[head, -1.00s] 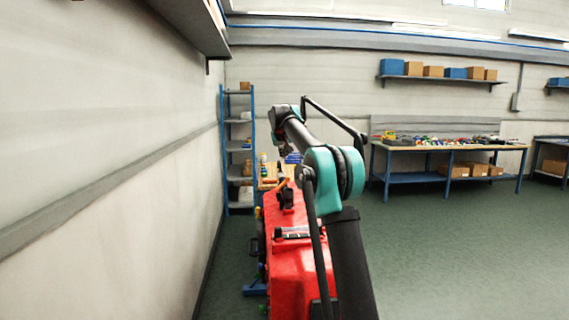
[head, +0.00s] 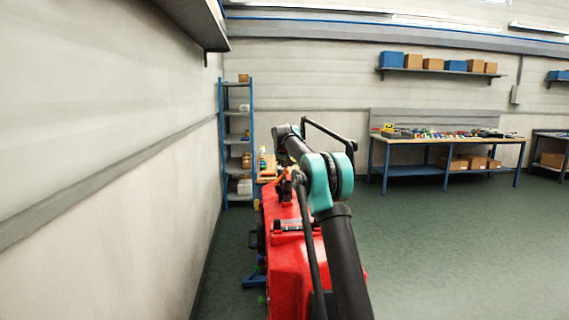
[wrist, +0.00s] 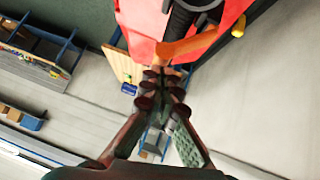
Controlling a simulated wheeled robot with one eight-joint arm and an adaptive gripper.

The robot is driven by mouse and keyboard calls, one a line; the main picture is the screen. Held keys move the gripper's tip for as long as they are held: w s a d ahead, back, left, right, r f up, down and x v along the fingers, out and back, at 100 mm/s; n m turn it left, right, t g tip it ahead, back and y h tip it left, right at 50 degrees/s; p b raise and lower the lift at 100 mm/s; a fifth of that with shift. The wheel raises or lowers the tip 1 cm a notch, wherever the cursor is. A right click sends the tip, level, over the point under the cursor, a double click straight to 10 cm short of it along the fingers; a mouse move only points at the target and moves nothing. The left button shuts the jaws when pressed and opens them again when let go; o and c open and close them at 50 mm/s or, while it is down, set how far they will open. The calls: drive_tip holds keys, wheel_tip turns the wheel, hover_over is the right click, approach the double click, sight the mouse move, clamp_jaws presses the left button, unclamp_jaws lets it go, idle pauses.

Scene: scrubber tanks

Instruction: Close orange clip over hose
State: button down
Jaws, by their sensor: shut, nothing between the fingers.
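The orange clip (wrist: 196,42) shows in the wrist view as a bar slanting up to the right, just beyond my fingertips. A dark ribbed hose (wrist: 180,20) lies beside it against the red machine. My gripper (wrist: 160,84) is shut and empty, with its fingertips close below the clip's left end. I cannot tell whether they touch it. In the head view, the orange of the clip (head: 281,177) is small and partly hidden by my arm. The red machine (head: 288,262) stands below my arm.
A grey wall runs close along the left. A blue shelf rack (head: 237,150) stands beyond the machine. A small wooden table (wrist: 124,68) is near the machine's far end. A workbench (head: 440,142) with clutter stands at the back right. The floor on the right is clear.

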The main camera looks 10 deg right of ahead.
idle(0.3)
drive_tip(key=shift+d+f+y, duration=0.1)
drive_tip(key=shift+d+y, duration=0.3)
drive_tip(key=shift+d, duration=0.1)
drive_tip(key=d+f+m+y, duration=0.2)
drive_tip(key=d+f+y, duration=0.2)
drive_tip(key=d+f, duration=0.2)
drive_tip(key=shift+m, duration=0.3)
idle(0.4)
drive_tip(key=shift+a, duration=0.1)
idle(0.5)
drive_tip(key=shift+a+r, duration=0.3)
drive_tip(key=shift+a, duration=0.3)
